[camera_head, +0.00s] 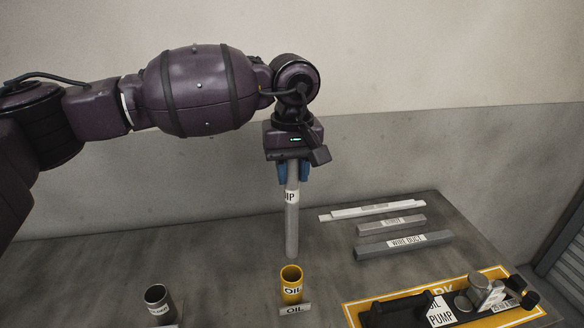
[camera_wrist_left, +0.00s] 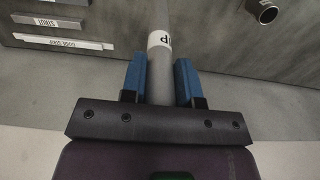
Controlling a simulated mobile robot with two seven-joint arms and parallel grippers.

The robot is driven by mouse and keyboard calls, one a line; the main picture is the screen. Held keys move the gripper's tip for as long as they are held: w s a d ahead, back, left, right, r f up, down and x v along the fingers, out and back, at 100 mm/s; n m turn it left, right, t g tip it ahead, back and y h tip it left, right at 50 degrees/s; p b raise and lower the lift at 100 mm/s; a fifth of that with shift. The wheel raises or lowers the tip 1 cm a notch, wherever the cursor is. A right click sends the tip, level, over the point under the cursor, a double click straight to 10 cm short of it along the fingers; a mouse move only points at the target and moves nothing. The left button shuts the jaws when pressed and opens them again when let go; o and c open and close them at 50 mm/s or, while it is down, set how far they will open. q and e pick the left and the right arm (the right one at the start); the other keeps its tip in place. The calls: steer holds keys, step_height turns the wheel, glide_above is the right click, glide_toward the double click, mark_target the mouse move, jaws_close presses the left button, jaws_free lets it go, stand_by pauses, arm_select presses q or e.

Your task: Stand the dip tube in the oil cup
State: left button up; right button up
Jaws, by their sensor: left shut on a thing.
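The dip tube (camera_head: 292,222) is a long grey tube with a white label, held upright in the head view. My left gripper (camera_head: 292,172) is shut on its upper part, with blue fingers on both sides. In the left wrist view the tube (camera_wrist_left: 160,88) runs between the blue fingertips (camera_wrist_left: 161,80). The yellow oil cup (camera_head: 291,285) stands on the table, its open mouth up, with an OIL plate in front. The tube's lower end shows above the cup in the picture, apart from it. My right gripper is not in view.
A dark grey cup (camera_head: 158,303) stands at the left front. Labelled bars, including the wire duct (camera_head: 404,245), lie at the right. A yellow-edged mat (camera_head: 351,315) with the oil pump (camera_head: 440,311) and other parts fills the right front. The table's left is clear.

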arm_select(q)
step_height(320, 180, down, 13)
steer(key=b, duration=0.6)
steer(key=shift+r, duration=0.15)
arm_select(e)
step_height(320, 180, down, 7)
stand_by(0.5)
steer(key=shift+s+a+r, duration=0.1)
arm_select(q)
steer(key=o, duration=1.1)
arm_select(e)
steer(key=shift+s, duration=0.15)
arm_select(q)
step_height(320, 180, up, 11)
steer(key=shift+f, duration=0.1)
